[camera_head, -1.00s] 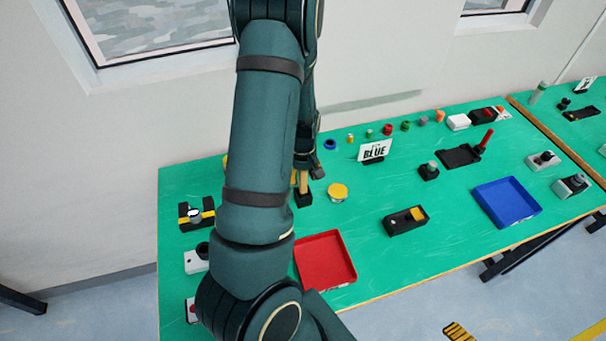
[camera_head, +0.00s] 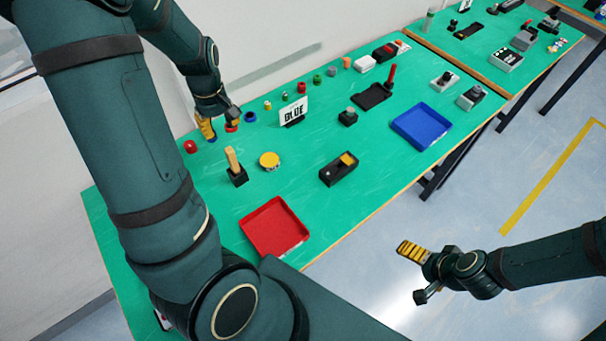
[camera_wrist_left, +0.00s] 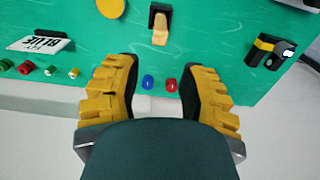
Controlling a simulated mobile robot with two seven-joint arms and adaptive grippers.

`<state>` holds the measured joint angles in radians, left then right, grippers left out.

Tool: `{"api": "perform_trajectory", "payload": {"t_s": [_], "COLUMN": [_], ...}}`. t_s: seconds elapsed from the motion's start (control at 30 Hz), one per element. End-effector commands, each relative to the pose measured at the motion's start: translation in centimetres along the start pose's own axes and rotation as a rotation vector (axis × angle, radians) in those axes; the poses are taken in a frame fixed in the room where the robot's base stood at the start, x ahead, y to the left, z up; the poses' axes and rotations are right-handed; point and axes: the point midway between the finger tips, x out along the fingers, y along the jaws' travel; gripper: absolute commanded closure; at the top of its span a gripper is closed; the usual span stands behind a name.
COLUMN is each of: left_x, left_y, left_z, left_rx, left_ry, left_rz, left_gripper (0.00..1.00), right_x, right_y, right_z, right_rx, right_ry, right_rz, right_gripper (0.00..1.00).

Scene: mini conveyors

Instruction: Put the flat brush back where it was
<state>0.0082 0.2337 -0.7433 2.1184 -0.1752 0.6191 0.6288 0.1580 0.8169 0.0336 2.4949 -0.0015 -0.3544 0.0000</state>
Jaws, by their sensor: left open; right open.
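A tan wooden handle, which looks like the flat brush (camera_head: 233,159), stands upright in a small black holder (camera_head: 238,178) on the green table. The brush also shows at the top of the left wrist view (camera_wrist_left: 160,33), with the black holder (camera_wrist_left: 160,9) behind it. Its bristles cannot be made out. My left gripper (camera_head: 219,124) is open and empty near the table's back edge, apart from the brush. In the left wrist view, small blue and red pieces show between its spread fingers. My right gripper (camera_head: 414,272) is open and empty over the floor, in front of the table.
A yellow round lid (camera_head: 269,160), a red tray (camera_head: 273,228) and a black box with a yellow part (camera_head: 338,170) are near the holder. A BLUE sign (camera_head: 293,111) and several small coloured pieces line the back. A blue tray (camera_head: 421,127) is farther right.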

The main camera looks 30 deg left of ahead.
Motion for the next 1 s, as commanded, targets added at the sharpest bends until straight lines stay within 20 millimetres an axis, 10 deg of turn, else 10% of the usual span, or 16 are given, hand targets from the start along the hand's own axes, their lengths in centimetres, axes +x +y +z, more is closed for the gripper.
{"api": "perform_trajectory", "payload": {"t_s": [0.23, 0.43, 0.63, 1.0], "left_x": [5.0, 13.5, 16.9, 17.1], "left_y": [5.2, 11.2, 12.5, 12.7], "left_z": [4.9, 17.8, 28.9, 32.5], "left_rx": [0.248, 0.688, 0.958, 1.036], "left_ry": [-0.002, -0.042, -0.081, -0.083], "left_rz": [0.04, 0.18, 0.338, 0.404], "left_gripper": [0.59, 0.59, 0.59, 0.59], "right_x": [0.0, 0.0, 0.0, 0.0], "right_y": [0.0, 0.0, 0.0, 0.0], "right_z": [0.0, 0.0, 0.0, 0.0], "right_rx": [0.0, 0.0, 0.0, 0.0], "right_ry": [0.0, 0.0, 0.0, 0.0], "right_rz": [0.0, 0.0, 0.0, 0.0], "right_gripper": [0.02, 0.02, 0.02, 0.02]}}
